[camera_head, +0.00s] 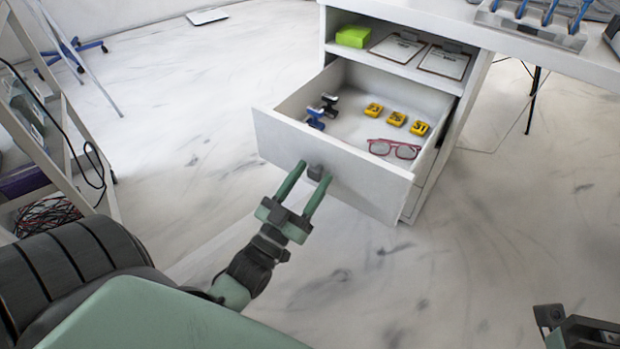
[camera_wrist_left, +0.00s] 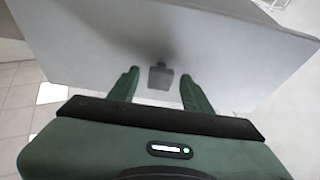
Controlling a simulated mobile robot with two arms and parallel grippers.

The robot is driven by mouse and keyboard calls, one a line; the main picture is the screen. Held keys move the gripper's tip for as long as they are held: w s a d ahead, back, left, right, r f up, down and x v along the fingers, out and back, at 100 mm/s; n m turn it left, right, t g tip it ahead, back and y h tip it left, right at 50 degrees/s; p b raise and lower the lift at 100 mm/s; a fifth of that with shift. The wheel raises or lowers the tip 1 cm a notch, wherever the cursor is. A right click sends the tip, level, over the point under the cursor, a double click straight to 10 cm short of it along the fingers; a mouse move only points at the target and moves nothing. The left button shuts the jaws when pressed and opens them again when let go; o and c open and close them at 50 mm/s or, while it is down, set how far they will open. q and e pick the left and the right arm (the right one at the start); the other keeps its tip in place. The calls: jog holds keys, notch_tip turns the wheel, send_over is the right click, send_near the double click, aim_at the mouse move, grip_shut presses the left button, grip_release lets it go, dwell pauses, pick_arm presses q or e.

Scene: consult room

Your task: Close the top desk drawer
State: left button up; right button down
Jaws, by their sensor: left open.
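The top desk drawer (camera_head: 355,187) is pulled out from the white desk (camera_head: 466,95). It holds red glasses, several yellow items and small blue and black items. A dark square handle (camera_head: 315,172) sits on its front. My left gripper (camera_head: 311,174) is at the drawer front, its green fingers open on either side of the handle. In the left wrist view the handle (camera_wrist_left: 160,76) lies between and just beyond the fingertips (camera_wrist_left: 158,86). I cannot tell whether the fingers touch the handle or the front. Part of my right arm shows at the bottom right; its fingers are not clearly seen.
An open shelf above the drawer holds a green box (camera_head: 353,36) and two clipboards (camera_head: 397,47). A rack with blue-handled items (camera_head: 531,22) stands on the desk top. A shelf unit with cables (camera_head: 47,215) stands at the left. The floor before the drawer is clear.

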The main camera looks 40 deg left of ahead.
pick_arm(q)
grip_shut()
dwell(1.3)
